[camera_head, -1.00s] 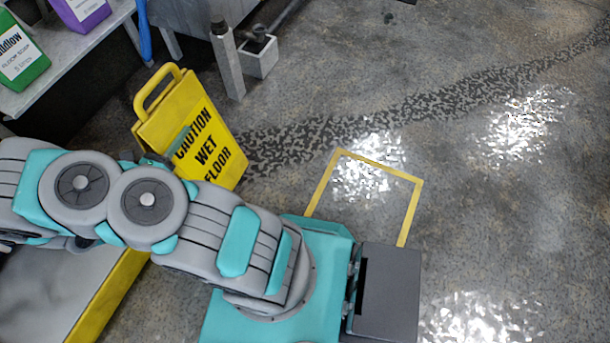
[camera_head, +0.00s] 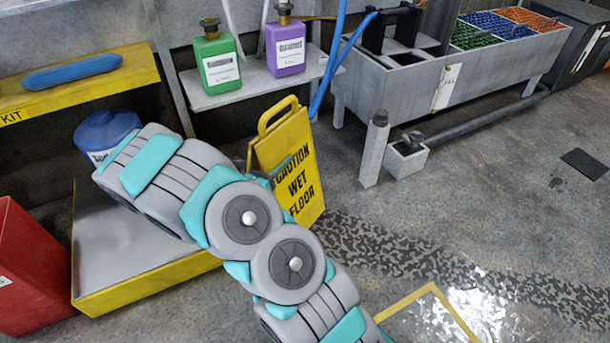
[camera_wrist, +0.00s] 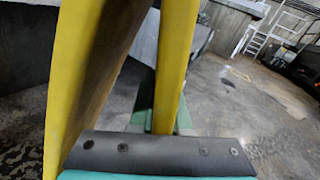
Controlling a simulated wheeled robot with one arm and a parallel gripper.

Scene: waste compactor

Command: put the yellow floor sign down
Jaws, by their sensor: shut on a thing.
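The yellow floor sign (camera_head: 303,195), lettered "CAUTION WET FLOOR", stands upright in the head view, just right of the middle of my arm. Its handle loop is at the top. My gripper (camera_head: 273,172) is at the sign's left side, partly hidden behind my arm, and is shut on the sign. In the wrist view the sign's yellow panels (camera_wrist: 178,60) fill the left and middle, close to the gripper (camera_wrist: 155,125). I cannot tell whether the sign's feet touch the floor. A yellow taped outline (camera_head: 410,300) is on the floor at the bottom right.
A shelf (camera_head: 250,90) with a green jug (camera_head: 217,60) and a purple jug (camera_head: 285,50) is behind the sign. A grey post (camera_head: 373,150) stands to its right. A yellow-edged platform (camera_head: 150,280) and a red bin (camera_head: 30,270) are at left. Open floor lies right.

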